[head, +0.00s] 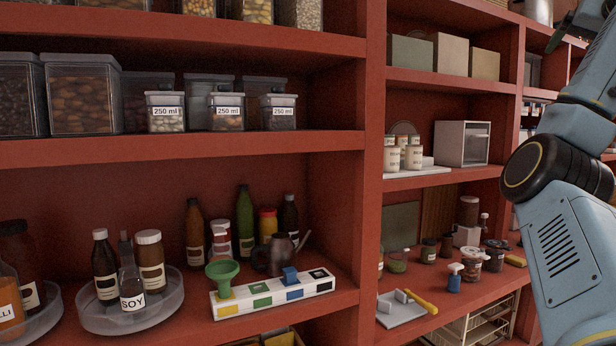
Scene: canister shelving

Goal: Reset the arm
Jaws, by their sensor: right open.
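My right arm comes in from the right edge, raised in front of the right end of the shelving. My right gripper (572,28) is a dark shape at the top right corner, partly cut off by the frame. It is open, and I see nothing held in it. It is apart from the canisters and bottles on the shelves. My left gripper and left arm are out of view.
Red shelving fills the view. Clear canisters (83,95) line the middle shelf. Bottles stand on round trays (180,312) below, beside a white block rack (272,297) with a green funnel (222,270). Jars and a spray bottle (454,278) sit at right, near my arm.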

